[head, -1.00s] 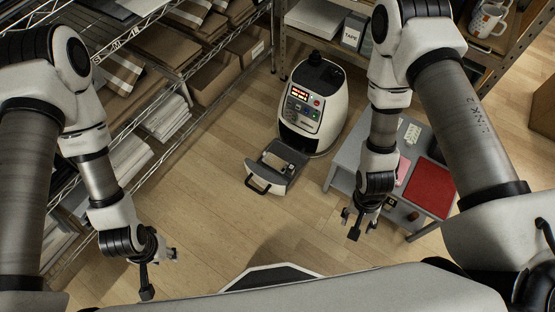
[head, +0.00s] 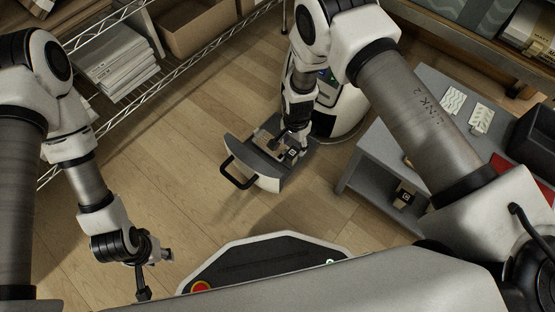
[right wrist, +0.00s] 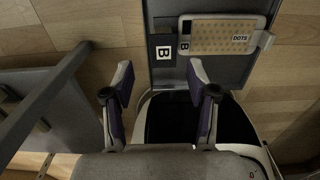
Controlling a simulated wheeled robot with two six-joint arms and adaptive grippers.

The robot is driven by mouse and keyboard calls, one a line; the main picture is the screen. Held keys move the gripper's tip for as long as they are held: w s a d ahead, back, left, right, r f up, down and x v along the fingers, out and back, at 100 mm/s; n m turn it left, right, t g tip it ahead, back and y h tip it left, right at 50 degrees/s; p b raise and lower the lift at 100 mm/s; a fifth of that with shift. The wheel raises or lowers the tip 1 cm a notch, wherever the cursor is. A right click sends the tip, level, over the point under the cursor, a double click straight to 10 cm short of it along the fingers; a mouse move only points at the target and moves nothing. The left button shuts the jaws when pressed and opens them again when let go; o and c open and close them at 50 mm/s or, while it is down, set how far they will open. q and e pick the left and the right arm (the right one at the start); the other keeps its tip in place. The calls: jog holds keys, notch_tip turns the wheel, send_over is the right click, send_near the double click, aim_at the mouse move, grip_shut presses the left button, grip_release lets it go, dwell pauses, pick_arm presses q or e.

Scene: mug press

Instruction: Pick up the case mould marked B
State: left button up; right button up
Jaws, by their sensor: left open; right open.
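The case mould marked B (right wrist: 222,36) shows in the right wrist view. It has a pale frame, a tan dotted pad labelled DOTS and a small dark B tag. It lies flat on a dark grey surface beside a larger B label (right wrist: 163,52). My right gripper (right wrist: 161,88) is open, with both fingers apart and the mould beyond and right of the gap, not between them. In the head view my right gripper (head: 284,148) is over the pulled-out tray (head: 268,180), partly hiding its contents. My left gripper (head: 155,272) is open and empty over the floor.
The white machine (head: 338,118) stands behind the tray, partly hidden by my right arm. A grey table (head: 374,150) at the right bears patterned plates (head: 451,101) and a tagged item (head: 404,195) on its lower level. Wire shelving (head: 160,90) is at the left. Floor between is clear.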

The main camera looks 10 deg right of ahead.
aim_at(292, 153)
jog(key=f+b, duration=0.1)
jog(key=f, duration=0.1)
jog(key=f+b, duration=0.2)
jog(key=f, duration=0.1)
jog(key=f+b, duration=0.2)
jog(key=f, duration=0.1)
jog(key=shift+w+f, duration=0.25)
jog(key=shift+w, duration=0.05)
jog(key=shift+r, duration=0.1)
grip_shut()
